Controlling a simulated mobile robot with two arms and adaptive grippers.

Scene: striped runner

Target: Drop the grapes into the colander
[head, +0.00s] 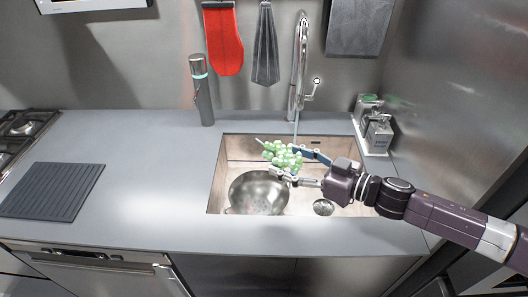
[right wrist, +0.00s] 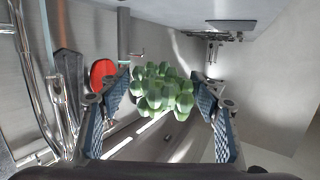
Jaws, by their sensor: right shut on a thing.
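A bunch of pale green grapes (head: 281,153) is held between the fingers of my right gripper (head: 288,164), over the sink. In the right wrist view, the grapes (right wrist: 161,88) sit between the two blue-padded fingers of the same gripper (right wrist: 163,98). A round metal colander (head: 258,196) stands in the left part of the sink. In the head view the grapes appear just beyond and above the right side of its rim; the exact height gap is hard to tell. My left gripper is not in view.
The sink (head: 217,180) has a tall tap (head: 301,60) behind it and a drain (head: 323,207) at right. A dark bottle (head: 203,95) stands at the back left. Soap dispensers (head: 378,130) stand at right. A dark ribbed mat (head: 52,191) lies left; the counter between is clear.

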